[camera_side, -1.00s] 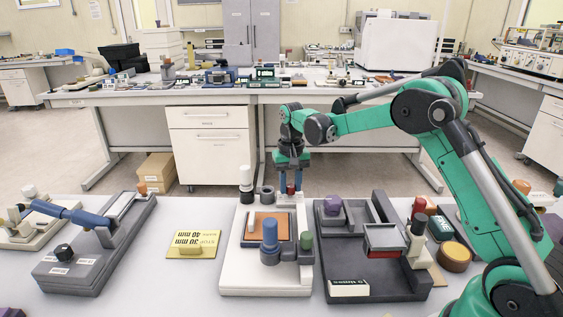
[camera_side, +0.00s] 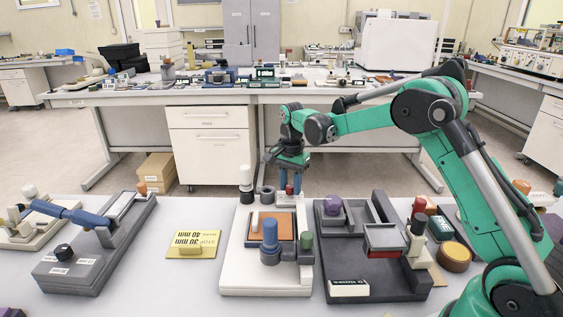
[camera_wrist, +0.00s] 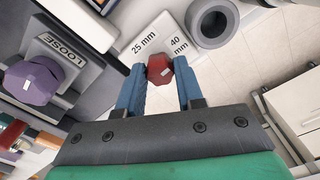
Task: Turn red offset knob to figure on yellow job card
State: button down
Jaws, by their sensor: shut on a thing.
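The red offset knob (camera_wrist: 159,68) is a small faceted knob on a white plate with printed figures "25 mm" and "40 mm". It has a small pale mark on its face. My gripper (camera_side: 290,189) points down at the far end of the white fixture (camera_side: 232,272). In the wrist view its two blue fingers (camera_wrist: 159,76) are closed on the knob's left and right sides. The yellow job card (camera_side: 192,244) lies left of the fixture, with inverted print that seems to read "30 mm" and "40 mm".
A grey ring (camera_wrist: 213,23) stands beside the red knob. A dark tray fixture (camera_side: 400,285) is to the right and a grey fixture (camera_side: 80,276) to the left.

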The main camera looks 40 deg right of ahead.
aim_at(290, 186)
jog(key=shift+m, duration=0.4)
jog(key=c, duration=0.6)
grip_release()
jog(key=shift+o, duration=0.2)
jog(key=shift+r, duration=2.85)
